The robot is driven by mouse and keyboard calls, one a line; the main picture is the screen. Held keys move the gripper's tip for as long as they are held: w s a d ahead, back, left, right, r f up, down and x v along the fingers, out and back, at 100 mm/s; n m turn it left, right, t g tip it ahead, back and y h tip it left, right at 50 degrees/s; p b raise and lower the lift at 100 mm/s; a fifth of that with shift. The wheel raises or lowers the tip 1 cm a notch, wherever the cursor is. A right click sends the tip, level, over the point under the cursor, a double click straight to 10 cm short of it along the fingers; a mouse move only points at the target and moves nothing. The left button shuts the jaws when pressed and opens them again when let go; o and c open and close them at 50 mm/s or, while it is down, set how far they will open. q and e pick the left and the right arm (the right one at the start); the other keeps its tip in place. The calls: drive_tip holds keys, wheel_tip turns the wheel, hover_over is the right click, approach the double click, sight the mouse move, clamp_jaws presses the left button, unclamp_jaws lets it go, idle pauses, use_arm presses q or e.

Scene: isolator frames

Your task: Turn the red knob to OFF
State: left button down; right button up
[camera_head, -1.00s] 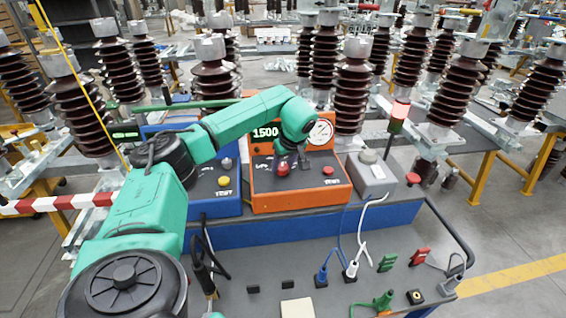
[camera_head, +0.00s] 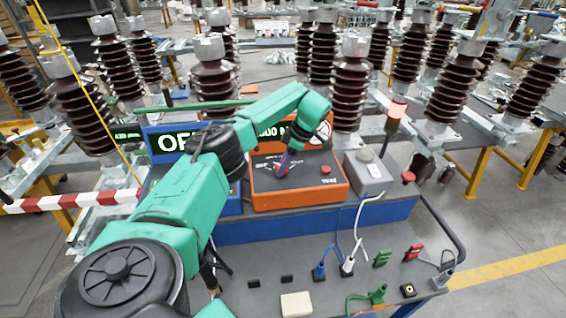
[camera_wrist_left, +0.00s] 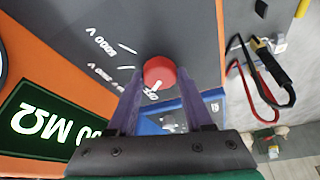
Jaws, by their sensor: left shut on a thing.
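The red knob (camera_wrist_left: 160,70) is on the dark face of the orange instrument (camera_head: 325,192). In the left wrist view its white mark points toward the printed OFF label (camera_wrist_left: 150,95); a 5000 V label is printed to the left. My left gripper (camera_wrist_left: 158,85) has its two purple fingers on either side of the knob and is shut on it. In the head view my left gripper (camera_head: 287,163) reaches the instrument's face from above and largely hides the knob. My right gripper is not in view.
A blue instrument with a green OFF display (camera_head: 170,143) is partly hidden behind my arm. A grey box (camera_head: 368,172) and a lit signal lamp (camera_head: 396,112) stand to the right. Plugs and cables lie on the grey cart top (camera_head: 250,268). Brown insulators stand behind.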

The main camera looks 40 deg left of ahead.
use_arm(q)
drive_tip(key=shift+w+n+g+h+b, duration=0.1)
drive_tip(key=shift+n+g+h+b, duration=0.2)
drive_tip(key=shift+n+b, duration=0.65)
drive_tip(key=shift+n, duration=0.95)
drive_tip(key=shift+a+r+b, duration=0.1)
drive_tip(key=shift+r+b, duration=0.05)
drive_tip(key=shift+b, duration=0.15)
drive_tip(key=shift+c, duration=1.5)
unclamp_jaws()
